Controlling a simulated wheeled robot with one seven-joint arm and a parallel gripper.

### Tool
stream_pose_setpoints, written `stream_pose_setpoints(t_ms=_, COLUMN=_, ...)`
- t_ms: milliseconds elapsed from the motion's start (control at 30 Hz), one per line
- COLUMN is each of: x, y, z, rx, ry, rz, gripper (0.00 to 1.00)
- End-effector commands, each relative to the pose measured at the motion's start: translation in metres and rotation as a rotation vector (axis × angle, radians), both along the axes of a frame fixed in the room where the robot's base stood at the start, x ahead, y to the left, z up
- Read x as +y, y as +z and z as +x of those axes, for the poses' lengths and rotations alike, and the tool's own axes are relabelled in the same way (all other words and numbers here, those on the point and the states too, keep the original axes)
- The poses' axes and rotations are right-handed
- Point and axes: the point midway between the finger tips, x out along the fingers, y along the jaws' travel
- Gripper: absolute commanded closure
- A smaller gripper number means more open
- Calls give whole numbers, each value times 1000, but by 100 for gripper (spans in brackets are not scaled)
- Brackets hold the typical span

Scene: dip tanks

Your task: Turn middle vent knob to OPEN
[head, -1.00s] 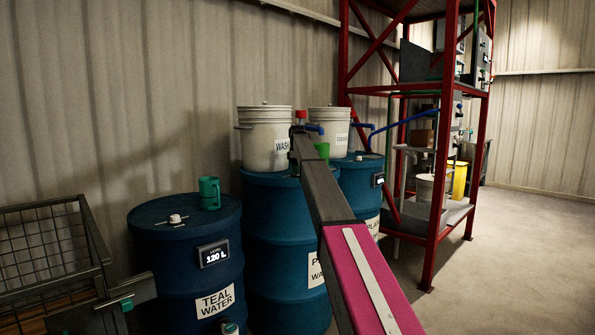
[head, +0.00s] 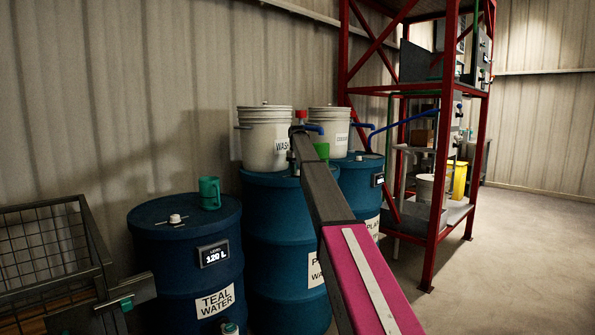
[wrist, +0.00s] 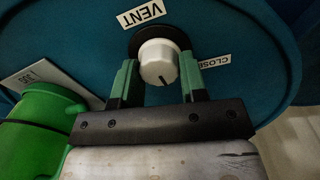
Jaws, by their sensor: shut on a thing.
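The white vent knob (wrist: 158,63) stands on the blue drum top in the wrist view, on a dark round base. A dark pointer line on it runs down the picture, towards my gripper body. A VENT label (wrist: 141,13) sits above it and a CLOSE label (wrist: 214,62), partly hidden by a finger, to its right. No OPEN label can be read. My gripper (wrist: 160,72) has its two green fingers on either side of the knob, shut on it. In the head view the middle blue drum (head: 282,235) stands under my arm, which hides the knob.
A green mug (wrist: 38,125) lies close to the left of my gripper, beside a partly hidden white label (wrist: 35,78). White buckets (head: 266,138) stand behind. The left drum (head: 185,245) carries another green mug (head: 209,193). A red rack (head: 447,150) stands right; open floor lies beyond.

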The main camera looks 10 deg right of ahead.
Motion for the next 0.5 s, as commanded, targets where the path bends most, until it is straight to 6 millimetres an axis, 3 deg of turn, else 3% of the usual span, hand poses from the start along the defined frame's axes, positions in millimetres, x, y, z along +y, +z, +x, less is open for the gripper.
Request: stream_pose_setpoints(t_ms=500, x=-1, y=0, z=1, rx=0, ry=-487, rz=0, gripper=84)
